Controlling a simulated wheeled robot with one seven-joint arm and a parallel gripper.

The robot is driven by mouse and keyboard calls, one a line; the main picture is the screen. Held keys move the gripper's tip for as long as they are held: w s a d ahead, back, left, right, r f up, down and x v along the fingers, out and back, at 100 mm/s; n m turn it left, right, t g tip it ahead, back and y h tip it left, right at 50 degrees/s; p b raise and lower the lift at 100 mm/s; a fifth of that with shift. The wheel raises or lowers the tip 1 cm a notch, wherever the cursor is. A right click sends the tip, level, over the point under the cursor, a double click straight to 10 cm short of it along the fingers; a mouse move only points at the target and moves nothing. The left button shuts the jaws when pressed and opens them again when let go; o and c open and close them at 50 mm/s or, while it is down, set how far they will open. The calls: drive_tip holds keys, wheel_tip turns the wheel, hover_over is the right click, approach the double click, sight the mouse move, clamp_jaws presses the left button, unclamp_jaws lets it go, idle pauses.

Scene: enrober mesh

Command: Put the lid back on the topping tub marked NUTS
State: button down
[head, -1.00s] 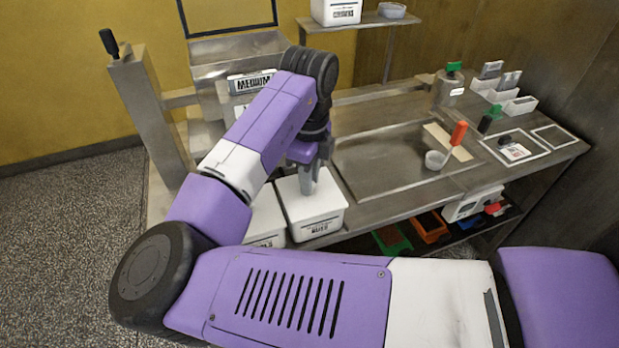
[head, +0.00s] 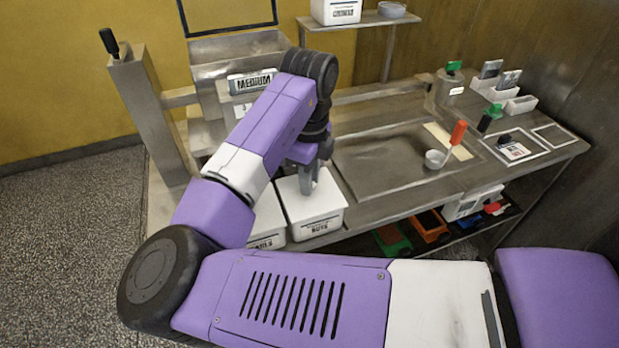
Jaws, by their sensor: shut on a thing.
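The white topping tub (head: 318,224) stands at the front edge of the bench; the small dark label on its front seems to read NUTS. A white lid (head: 328,201) lies over its top, and I cannot tell whether it sits fully down all round. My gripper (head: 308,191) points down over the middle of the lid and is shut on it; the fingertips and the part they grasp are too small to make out. A second white tub (head: 267,222) stands close on the left, partly hidden by my arm.
A steel tray area (head: 385,165) with a small cup (head: 435,159) lies right of the tubs. A MEDIUM sign (head: 252,81) is on the machine behind my arm. Coloured bins (head: 430,227) are on the shelf below. A labelled tub (head: 338,12) stands on the upper shelf.

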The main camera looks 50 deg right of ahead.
drive_tip(key=c, duration=0.7)
unclamp_jaws()
drive_tip(key=shift+r, duration=0.1)
drive_tip(key=shift+r+p, duration=2.85)
drive_tip(key=shift+r, duration=0.55)
clamp_jaws()
drive_tip(key=shift+f, duration=0.1)
